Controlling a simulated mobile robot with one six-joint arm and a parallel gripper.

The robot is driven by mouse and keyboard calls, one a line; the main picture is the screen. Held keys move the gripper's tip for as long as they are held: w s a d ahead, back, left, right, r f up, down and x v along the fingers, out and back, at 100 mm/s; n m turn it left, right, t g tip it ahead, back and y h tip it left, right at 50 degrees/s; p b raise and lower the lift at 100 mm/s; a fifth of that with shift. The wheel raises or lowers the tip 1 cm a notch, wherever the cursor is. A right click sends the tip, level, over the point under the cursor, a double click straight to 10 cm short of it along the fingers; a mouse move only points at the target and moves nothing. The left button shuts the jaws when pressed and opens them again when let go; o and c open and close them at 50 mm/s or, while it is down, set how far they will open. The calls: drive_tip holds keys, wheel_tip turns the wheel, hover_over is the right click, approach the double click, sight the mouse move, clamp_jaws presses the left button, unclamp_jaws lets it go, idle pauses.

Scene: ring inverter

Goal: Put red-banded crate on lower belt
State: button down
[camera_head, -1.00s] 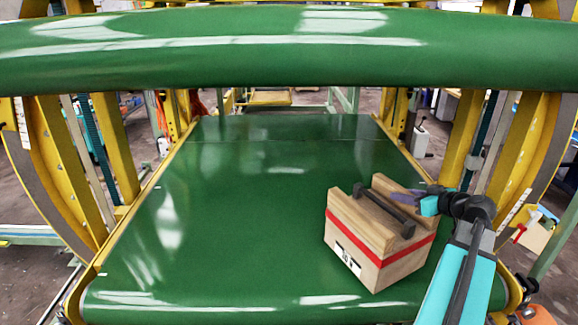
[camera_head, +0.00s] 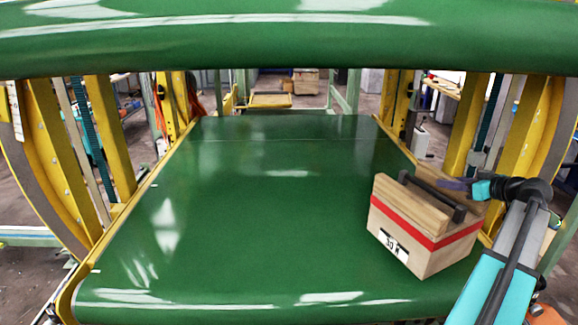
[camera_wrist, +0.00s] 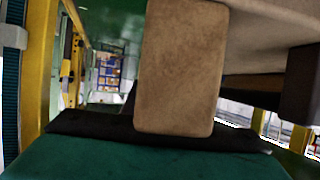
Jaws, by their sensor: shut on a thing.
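The red-banded crate (camera_head: 425,232) is a wooden box with a red stripe, a white label and a dark bar handle on top. It is upright, slightly turned, over the front right part of the green lower belt (camera_head: 250,220). Whether its bottom touches the belt is hard to tell. In the wrist view, pale wood of the crate (camera_wrist: 180,65) fills the middle, very close.
The green upper belt (camera_head: 290,40) spans the top of the head view. Yellow frame posts (camera_head: 112,140) and curved ring parts (camera_head: 545,130) flank the lower belt. The crate is close to the right side rail. The belt's left and middle are clear.

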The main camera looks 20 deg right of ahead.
sight(403, 172)
drive_tip(key=shift+s+d+r, duration=0.15)
drive_tip(key=shift+d+r, duration=0.1)
drive_tip(key=shift+d, duration=0.1)
idle(0.4)
drive_tip(key=w+a+p, duration=0.1)
drive_tip(key=w+a, duration=0.1)
drive_tip(key=w, duration=0.2)
drive_tip(key=w+a+f+p, duration=0.1)
drive_tip(key=w+a+p, duration=0.1)
drive_tip(key=w, duration=0.3)
drive_tip(key=w+a+p, duration=0.1)
drive_tip(key=w+a, duration=0.2)
drive_tip(key=w, duration=0.2)
drive_tip(key=shift+a+f, duration=0.3)
drive_tip(key=shift+a, duration=0.1)
drive_tip(key=shift+f, duration=0.15)
drive_tip(key=shift+f+p, duration=0.9)
drive_tip(key=shift+f, duration=0.7)
drive_tip(key=c, duration=1.4)
unclamp_jaws()
drive_tip(key=shift+s+f, duration=0.1)
drive_tip(key=shift+f, duration=0.05)
